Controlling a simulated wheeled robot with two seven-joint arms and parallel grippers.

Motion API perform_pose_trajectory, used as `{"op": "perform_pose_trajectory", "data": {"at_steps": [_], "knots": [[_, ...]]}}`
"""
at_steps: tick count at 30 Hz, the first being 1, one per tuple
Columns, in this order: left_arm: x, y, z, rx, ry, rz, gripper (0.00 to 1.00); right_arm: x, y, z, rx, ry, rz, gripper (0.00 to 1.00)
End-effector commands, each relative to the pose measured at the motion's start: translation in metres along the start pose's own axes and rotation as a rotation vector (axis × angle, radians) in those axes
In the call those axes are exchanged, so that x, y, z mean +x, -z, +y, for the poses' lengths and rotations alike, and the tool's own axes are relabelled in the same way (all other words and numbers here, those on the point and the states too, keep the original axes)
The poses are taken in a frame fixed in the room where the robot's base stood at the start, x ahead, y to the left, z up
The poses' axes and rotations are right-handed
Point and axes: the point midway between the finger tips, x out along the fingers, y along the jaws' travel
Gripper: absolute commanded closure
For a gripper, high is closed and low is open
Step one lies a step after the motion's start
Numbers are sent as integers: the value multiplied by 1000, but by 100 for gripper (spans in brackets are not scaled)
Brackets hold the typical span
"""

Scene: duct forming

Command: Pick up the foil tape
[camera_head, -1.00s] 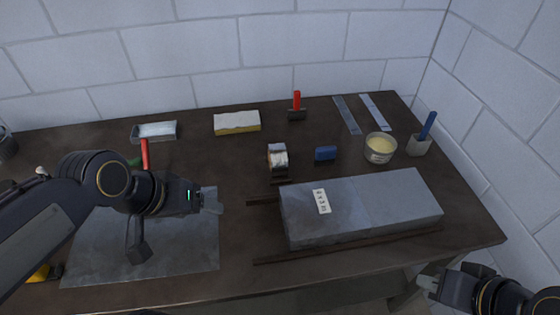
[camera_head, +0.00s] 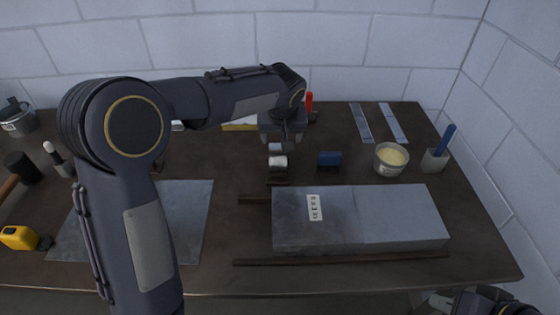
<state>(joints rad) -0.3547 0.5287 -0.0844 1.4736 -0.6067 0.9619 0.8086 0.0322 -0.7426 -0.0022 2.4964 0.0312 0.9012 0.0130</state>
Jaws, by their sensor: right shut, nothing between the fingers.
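The foil tape (camera_head: 278,162), a small silvery roll with a pale side, stands on the dark bench behind the grey duct. My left gripper (camera_head: 284,141) points down just above and behind the tape, and its body hides part of the area there. Its fingers are small and dark, so I cannot tell whether they are open or whether they touch the roll. My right gripper (camera_head: 440,300) is low at the right, off the bench's front edge, shut and empty.
The grey duct (camera_head: 400,220) lies in front of the tape on dark strips. A metal sheet (camera_head: 190,215) lies left.

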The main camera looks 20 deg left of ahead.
Motion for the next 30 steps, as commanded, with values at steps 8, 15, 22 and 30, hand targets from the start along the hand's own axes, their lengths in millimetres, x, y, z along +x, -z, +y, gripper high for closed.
{"op": "perform_pose_trajectory", "data": {"at_steps": [8, 15, 22, 30], "knots": [[32, -2, -6, -1, 3, -6, 31, -6, 3, -3, 0, 0, 0, 100], [65, -4, -9, 0, 0, -4, 31, -12, 6, -5, 0, 0, 0, 100], [69, -4, -9, 0, -1, -2, 31, -12, 6, -5, 0, 0, 0, 100], [69, -4, -9, 0, -1, -2, 58, -12, 6, -5, 0, 0, 0, 100]]}}
